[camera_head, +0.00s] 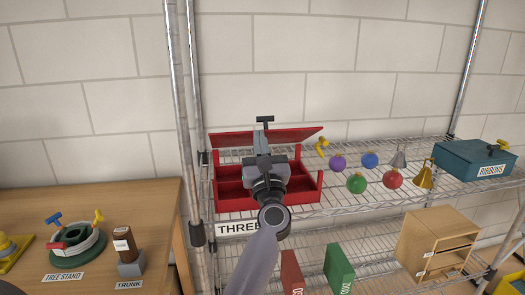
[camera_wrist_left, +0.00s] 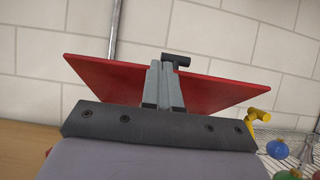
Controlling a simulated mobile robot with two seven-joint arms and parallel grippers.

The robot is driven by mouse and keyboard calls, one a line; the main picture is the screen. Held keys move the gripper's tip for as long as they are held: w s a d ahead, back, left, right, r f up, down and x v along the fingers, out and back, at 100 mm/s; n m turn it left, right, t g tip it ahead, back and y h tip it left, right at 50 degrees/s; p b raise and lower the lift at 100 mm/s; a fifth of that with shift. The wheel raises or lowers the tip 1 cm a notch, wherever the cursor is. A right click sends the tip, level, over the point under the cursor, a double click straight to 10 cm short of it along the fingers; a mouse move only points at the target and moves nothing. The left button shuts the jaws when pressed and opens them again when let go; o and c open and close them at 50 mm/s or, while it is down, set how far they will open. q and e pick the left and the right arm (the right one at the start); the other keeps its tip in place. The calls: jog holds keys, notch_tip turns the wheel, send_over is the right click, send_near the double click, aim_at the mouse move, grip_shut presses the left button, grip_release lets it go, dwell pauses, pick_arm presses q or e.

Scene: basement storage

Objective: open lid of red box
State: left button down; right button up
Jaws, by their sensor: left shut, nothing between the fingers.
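The red box (camera_head: 222,200) sits on the wire shelf, and its compartments show below the raised lid. The red lid (camera_head: 302,136) is tilted up above the box. A black T-shaped handle (camera_head: 265,119) stands at the lid's upper edge. The lid (camera_wrist_left: 222,88) and handle (camera_wrist_left: 176,60) also show in the left wrist view. My left gripper (camera_head: 261,130) is in front of the lid, its fingers shut and empty, with the tips just below the handle. Whether they touch the lid, I cannot tell. My left arm hides the box's middle. My right gripper is out of view.
Colored ornaments (camera_head: 357,183) and bells (camera_head: 424,175) lie right of the box, with a yellow-handled object (camera_head: 322,146) close by. A teal ribbons box (camera_head: 464,160) is at the far right. A metal shelf post (camera_head: 178,100) rises left of the box. A wooden table (camera_head: 90,210) stands left.

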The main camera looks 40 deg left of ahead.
pick_arm(q)
jog(key=w+a+r, duration=0.1)
jog(key=r, duration=0.1)
jog(key=a+r+p, duration=0.1)
jog(key=r, duration=0.1)
jog(key=w+a+r, duration=0.1)
jog(key=r, duration=0.1)
jog(key=shift+w+a+r+p, duration=0.1)
jog(key=shift+w+r+p, duration=0.1)
jog(key=shift+w+p, duration=0.15)
jog(key=x, duration=0.6)
jog(key=shift+w+r+b, duration=0.15)
jog(key=shift+r+b, duration=0.15)
jog(key=shift+b, duration=0.1)
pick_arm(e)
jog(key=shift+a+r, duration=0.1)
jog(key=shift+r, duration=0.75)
